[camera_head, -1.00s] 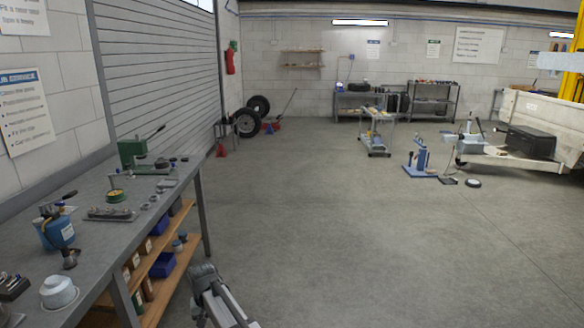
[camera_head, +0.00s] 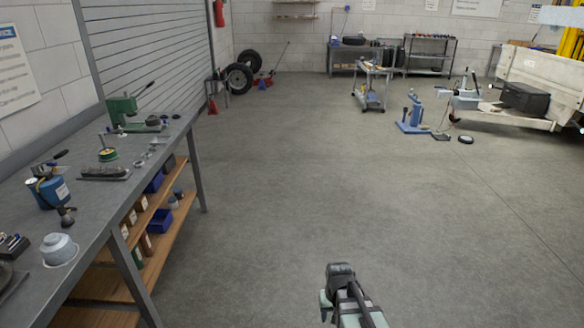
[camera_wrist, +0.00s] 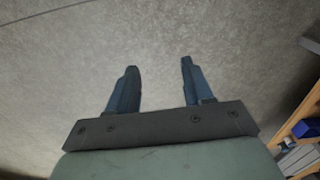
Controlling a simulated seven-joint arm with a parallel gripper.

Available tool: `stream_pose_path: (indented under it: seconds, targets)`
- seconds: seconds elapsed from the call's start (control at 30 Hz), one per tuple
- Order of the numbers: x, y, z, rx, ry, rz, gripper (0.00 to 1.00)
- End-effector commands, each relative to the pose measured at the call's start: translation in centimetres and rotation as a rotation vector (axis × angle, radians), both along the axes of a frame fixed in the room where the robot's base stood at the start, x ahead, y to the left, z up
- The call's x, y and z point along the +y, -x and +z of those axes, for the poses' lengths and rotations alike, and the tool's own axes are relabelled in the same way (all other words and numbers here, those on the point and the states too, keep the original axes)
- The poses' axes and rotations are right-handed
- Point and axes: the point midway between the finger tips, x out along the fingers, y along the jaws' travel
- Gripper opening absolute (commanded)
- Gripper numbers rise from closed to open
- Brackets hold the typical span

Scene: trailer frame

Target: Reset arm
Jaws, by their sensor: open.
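In the wrist view my gripper (camera_wrist: 158,68) has its two dark blue fingers spread apart with nothing between them. Bare grey concrete floor (camera_wrist: 160,35) lies beyond the fingers. In the head view part of my arm shows at the bottom, right of centre, over open floor and clear of the workbench (camera_head: 85,192); the fingers cannot be made out there.
The workbench on the left carries a green press (camera_head: 122,113), a blue canister (camera_head: 52,192) and a pale round pot (camera_head: 58,248). Blue bins (camera_head: 160,220) sit on its lower shelf. A cart (camera_head: 370,90), blue jack (camera_head: 412,118) and trailer (camera_head: 545,80) stand far off. Floor between is clear.

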Motion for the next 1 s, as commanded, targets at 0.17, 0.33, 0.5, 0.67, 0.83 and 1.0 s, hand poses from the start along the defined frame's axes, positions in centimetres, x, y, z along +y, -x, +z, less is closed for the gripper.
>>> stream_pose_path:
  seconds: [0.17, 0.33, 0.5, 0.67, 0.83, 1.0]
  targets:
    - [-3.3, 2.7, -0.5, 0.002, 0.000, -0.034, 0.51]
    - [-4.0, 4.3, -2.4, 0.035, 0.001, -0.039, 0.51]
    - [-3.9, 6.5, -4.8, 0.088, 0.002, -0.039, 0.51]
    - [-3.9, 9.4, -7.7, 0.154, 0.004, -0.039, 0.51]
    - [-4.0, 13.3, -11.0, 0.238, 0.005, -0.040, 0.51]
    - [-4.0, 17.5, -14.0, 0.322, 0.006, -0.041, 0.51]
